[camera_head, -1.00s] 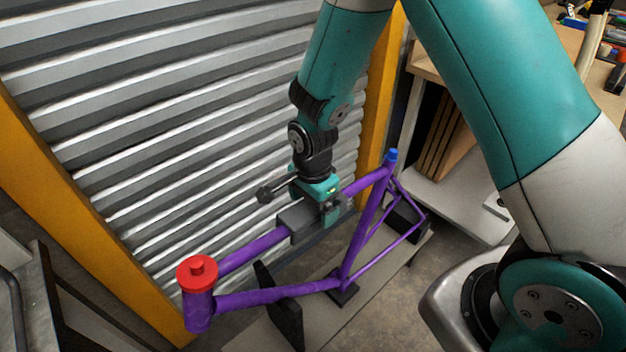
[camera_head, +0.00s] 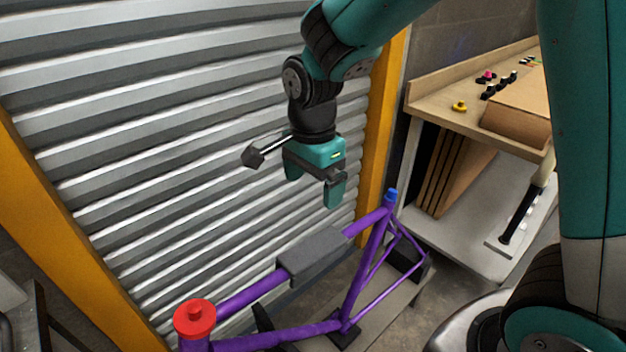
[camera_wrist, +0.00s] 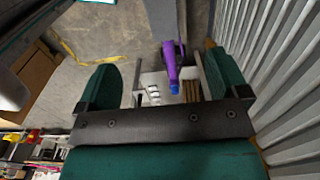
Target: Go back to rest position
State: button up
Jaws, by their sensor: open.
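My gripper (camera_head: 312,190) is open and empty. It hangs above the purple bicycle frame (camera_head: 250,292), apart from it, in front of the corrugated metal shutter. A grey block (camera_head: 313,254) sits around the frame's top tube. A red cap (camera_head: 195,318) covers the near-left end of the frame and a blue plug (camera_head: 391,196) tops the seat tube. In the wrist view, my open fingers (camera_wrist: 168,85) show at both sides, with part of the purple frame (camera_wrist: 170,58) and the blue plug (camera_wrist: 174,88) between them.
The corrugated shutter (camera_head: 170,130) stands close behind my gripper, edged by yellow posts (camera_head: 380,130). A wooden workbench (camera_head: 440,105) with small coloured parts and a cardboard box (camera_head: 515,115) is at the right. Boards lean below it.

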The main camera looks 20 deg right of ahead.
dwell(0.4)
jog(key=s+a+r+n+y, duration=0.1)
jog(key=s+r+n, duration=0.2)
jog(key=s+n, duration=0.3)
jog(key=s+a+r+n+y, duration=0.1)
jog(key=s+a+r+n, duration=0.1)
jog(key=s+n, duration=0.4)
jog(key=s+a+r+n+y+p, duration=0.1)
jog(key=s+r+n, duration=0.3)
jog(key=n, duration=0.5)
jog(key=shift+s+a+r+y, duration=0.2)
jog(key=shift+s+y, duration=0.4)
jog(key=shift+s, duration=0.55)
